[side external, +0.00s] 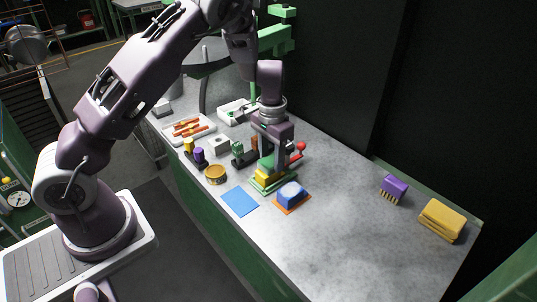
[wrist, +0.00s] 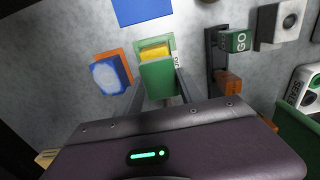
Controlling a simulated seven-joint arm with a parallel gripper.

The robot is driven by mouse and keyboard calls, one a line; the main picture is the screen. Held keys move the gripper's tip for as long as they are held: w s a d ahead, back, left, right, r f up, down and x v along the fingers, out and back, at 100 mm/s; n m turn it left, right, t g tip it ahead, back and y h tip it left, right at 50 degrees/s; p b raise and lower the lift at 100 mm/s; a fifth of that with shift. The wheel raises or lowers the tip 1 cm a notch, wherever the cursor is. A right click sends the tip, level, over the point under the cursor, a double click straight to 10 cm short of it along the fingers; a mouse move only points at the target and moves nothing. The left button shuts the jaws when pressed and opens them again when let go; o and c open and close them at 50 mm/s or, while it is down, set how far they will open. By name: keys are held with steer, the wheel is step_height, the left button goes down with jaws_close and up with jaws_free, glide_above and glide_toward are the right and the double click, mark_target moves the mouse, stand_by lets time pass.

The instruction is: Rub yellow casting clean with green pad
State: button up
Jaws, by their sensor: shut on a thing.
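My gripper (side external: 277,164) points down and is shut on the green pad (side external: 265,163). In the wrist view the pad (wrist: 158,80) sits between the two fingers. The yellow casting (side external: 262,172) lies under and beside the pad, on a green tray (side external: 258,187). In the wrist view a strip of the yellow casting (wrist: 155,53) shows past the pad's edge; the rest is hidden. The pad looks to be on or just above the casting; I cannot tell whether they touch.
A blue block with a pale top (side external: 291,193) stands on an orange mat close by. A blue sheet (side external: 240,201) lies in front, near a round tin (side external: 215,174). A "GO" block (wrist: 236,41) stands nearby.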

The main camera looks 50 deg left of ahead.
mark_target(269, 169)
steer(key=shift+d, duration=0.85)
steer(key=shift+a, duration=1.65)
steer(key=shift+d, duration=1.95)
steer(key=shift+s+a, duration=0.45)
steer(key=shift+a, duration=0.3)
steer(key=shift+s+a, duration=0.4)
steer(key=shift+a, duration=0.35)
steer(key=shift+s+a, duration=0.45)
steer(key=shift+a, duration=0.3)
steer(key=shift+d, duration=2.25)
steer(key=shift+a, duration=2.4)
steer(key=shift+d+r, duration=0.1)
steer(key=shift+r, duration=4.05)
